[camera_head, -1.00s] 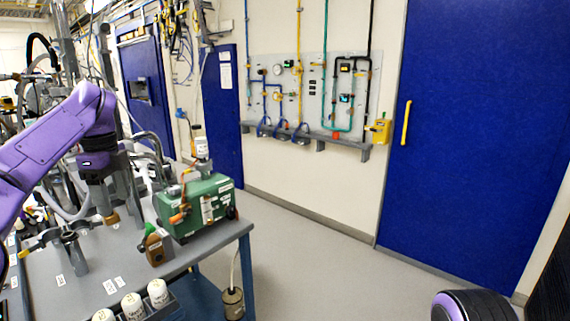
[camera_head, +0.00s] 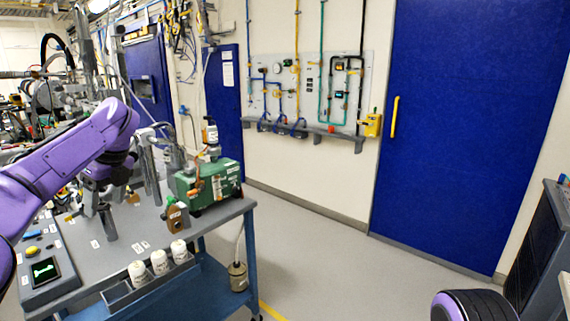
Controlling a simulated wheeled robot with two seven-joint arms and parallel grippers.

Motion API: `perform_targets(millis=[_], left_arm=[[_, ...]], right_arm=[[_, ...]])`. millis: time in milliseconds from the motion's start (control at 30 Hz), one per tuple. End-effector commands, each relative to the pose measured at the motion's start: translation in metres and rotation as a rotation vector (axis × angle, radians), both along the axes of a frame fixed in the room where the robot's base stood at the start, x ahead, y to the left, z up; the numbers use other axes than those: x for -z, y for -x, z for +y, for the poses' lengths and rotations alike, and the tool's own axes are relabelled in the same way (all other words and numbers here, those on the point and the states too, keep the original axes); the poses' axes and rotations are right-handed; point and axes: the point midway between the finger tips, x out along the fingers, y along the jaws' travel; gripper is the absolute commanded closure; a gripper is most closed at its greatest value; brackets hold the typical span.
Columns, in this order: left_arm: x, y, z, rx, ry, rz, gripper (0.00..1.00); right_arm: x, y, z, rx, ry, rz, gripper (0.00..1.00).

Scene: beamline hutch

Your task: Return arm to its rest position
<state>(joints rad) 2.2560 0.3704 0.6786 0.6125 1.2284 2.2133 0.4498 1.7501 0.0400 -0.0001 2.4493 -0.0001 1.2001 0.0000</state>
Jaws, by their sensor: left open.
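My purple left arm reaches in from the left edge, over the grey bench, and bends down at the wrist. My left gripper (camera_head: 97,181) hangs below that wrist among grey fixtures. Its jaws are open, and I see nothing held between them. The fingertips are small and hard to separate from the stand behind and below them. My right gripper is not in view.
The blue-framed bench (camera_head: 226,210) carries a green box (camera_head: 212,186), a brown bottle (camera_head: 177,217), a rack of white-capped bottles (camera_head: 160,262) and a control panel (camera_head: 44,272). Open floor (camera_head: 320,255) lies to the right, before a blue door (camera_head: 465,130).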

Motion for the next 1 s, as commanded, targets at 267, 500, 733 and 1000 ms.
perform_targets(millis=[267, 500, 733, 1000], left_arm=[[0.053, -0.027, 0.005, 0.47, -0.521, 0.273, 0.35], [0.168, -0.045, -0.041, 1.195, -1.027, 0.731, 0.35], [0.32, 0.015, -0.101, 1.971, -1.259, 1.116, 0.35], [0.449, 0.172, -0.135, -2.526, 1.074, -1.202, 0.35]], right_arm=[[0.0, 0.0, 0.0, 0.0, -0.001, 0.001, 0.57], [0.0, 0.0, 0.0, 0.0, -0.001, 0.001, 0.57], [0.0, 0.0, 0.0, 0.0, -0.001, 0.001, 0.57], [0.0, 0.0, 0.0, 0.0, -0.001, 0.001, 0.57]])
